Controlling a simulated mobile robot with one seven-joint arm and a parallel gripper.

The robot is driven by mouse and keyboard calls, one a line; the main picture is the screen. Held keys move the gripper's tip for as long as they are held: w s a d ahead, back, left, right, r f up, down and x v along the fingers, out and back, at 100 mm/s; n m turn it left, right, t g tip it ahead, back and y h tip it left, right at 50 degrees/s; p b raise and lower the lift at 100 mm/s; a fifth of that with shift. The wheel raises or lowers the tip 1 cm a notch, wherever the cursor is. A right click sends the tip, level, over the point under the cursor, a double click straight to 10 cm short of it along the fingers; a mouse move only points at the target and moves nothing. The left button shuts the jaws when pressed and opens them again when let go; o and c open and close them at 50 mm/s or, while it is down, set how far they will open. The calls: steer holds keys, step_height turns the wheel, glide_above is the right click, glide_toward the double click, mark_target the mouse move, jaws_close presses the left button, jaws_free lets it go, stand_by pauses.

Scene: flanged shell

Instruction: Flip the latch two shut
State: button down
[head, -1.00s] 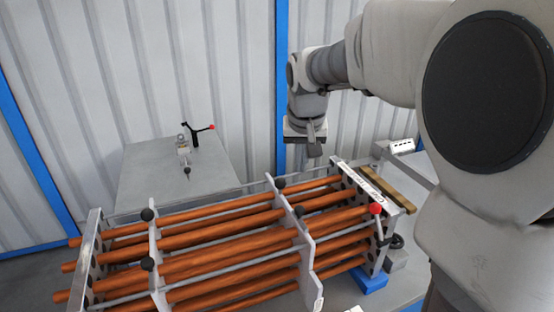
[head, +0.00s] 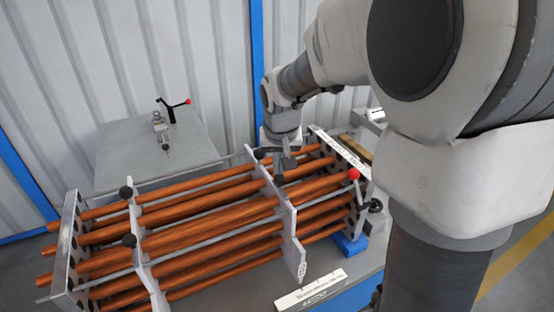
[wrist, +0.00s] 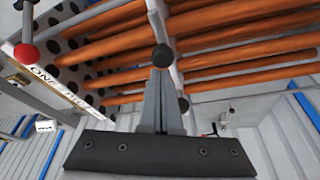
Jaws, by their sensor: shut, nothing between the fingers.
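A lever with a red knob (head: 353,174) stands at the right end of the rod frame; it also shows at the upper left of the wrist view (wrist: 26,50), above a plate whose lettering begins "ONE". A second red-knobbed lever (head: 188,102) is on a fixture on the grey back table, small in the wrist view (wrist: 206,134). I cannot tell which is latch two. My gripper (head: 285,176) is shut and empty, pointing down over the rods near the middle upright plate. In the wrist view its fingertips (wrist: 161,74) appear close to a black knob (wrist: 162,57); contact is unclear.
Several orange rods (head: 210,235) run through upright plates with black knobs on top. The grey back table (head: 120,165) is mostly bare. A white label (head: 311,289) lies at the front. My arm fills the right side.

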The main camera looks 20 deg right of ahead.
steer(key=shift+s+d+b, duration=0.15)
steer(key=shift+s+d, duration=0.05)
steer(key=shift+s, duration=0.7)
steer(key=shift+s+d+b, duration=0.15)
steer(key=shift+s, duration=0.7)
steer(key=p+v, duration=0.1)
steer(key=v, duration=1.6)
steer(key=shift+r, duration=0.3)
steer(key=shift+s, duration=0.1)
